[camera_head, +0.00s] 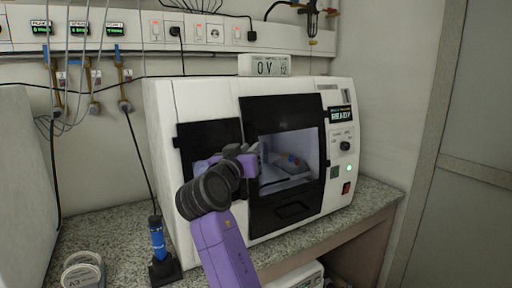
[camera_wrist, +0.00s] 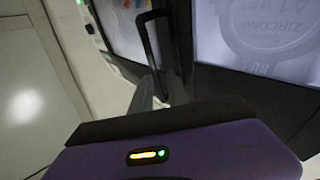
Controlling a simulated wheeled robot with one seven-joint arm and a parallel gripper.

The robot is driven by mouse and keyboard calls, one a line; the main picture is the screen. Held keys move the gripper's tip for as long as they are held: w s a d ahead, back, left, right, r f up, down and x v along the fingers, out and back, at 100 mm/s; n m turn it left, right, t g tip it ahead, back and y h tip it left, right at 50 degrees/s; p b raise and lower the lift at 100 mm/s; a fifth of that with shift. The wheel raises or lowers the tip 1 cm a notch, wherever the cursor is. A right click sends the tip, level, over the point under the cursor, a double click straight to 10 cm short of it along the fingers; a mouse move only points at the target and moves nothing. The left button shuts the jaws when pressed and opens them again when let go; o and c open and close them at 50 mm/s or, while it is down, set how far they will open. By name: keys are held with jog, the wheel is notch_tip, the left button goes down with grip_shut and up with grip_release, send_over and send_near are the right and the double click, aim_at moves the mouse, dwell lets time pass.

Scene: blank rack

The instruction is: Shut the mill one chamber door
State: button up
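The mill (camera_head: 205,100) is a white machine on the counter with a black front. Its chamber door (camera_head: 283,107) is a black frame around a window, through which coloured bits show inside. I cannot tell whether the door is fully closed. My gripper (camera_head: 258,160) is at the left edge of the window, in front of the machine. In the wrist view, the fingers (camera_wrist: 157,88) of my gripper point at a black bar handle (camera_wrist: 148,38) between two panes. The fingers look apart, close to the handle's end; whether they touch it is unclear.
A second dark panel (camera_head: 205,134) is left of the door, partly hidden by my arm. A display box (camera_head: 264,65) sits on the mill. A blue-handled tool (camera_head: 157,240) stands on the counter at left. A grey wall panel (camera_head: 465,130) is at right.

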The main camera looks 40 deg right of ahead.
jog(key=shift+s+v, duration=0.25)
jog(key=shift+v, duration=1.6)
jog(key=shift+d, duration=0.15)
jog(key=w+a+n+t+y, duration=0.3)
jog(key=a+n+t+y, duration=0.1)
jog(key=a+n+t, duration=0.3)
jog(key=s+a+f+n+t+y+p, duration=0.1)
jog(key=s+a+f+n+t+y, duration=0.1)
jog(key=s+a+f+y, duration=0.4)
jog(key=s+a+f+n+t+y, duration=0.2)
jog(key=a+f+n+t, duration=0.1)
jog(key=a+f, duration=0.3)
jog(key=s+a+f+g+y+p, duration=0.1)
jog(key=s+f, duration=0.4)
jog(key=s, duration=0.8)
jog(key=s+a+f+m+g+y+p, duration=0.1)
jog(key=s+f+g, duration=0.2)
jog(key=s, duration=1)
jog(key=s+a+f+g+y, duration=0.1)
jog(key=s+a+f+y, duration=0.1)
jog(key=s+f, duration=0.5)
jog(key=s, duration=0.6)
jog(key=shift+s+m+g+p, duration=0.25)
jog(key=shift+m+g+p, duration=0.05)
jog(key=shift+g+p, duration=0.1)
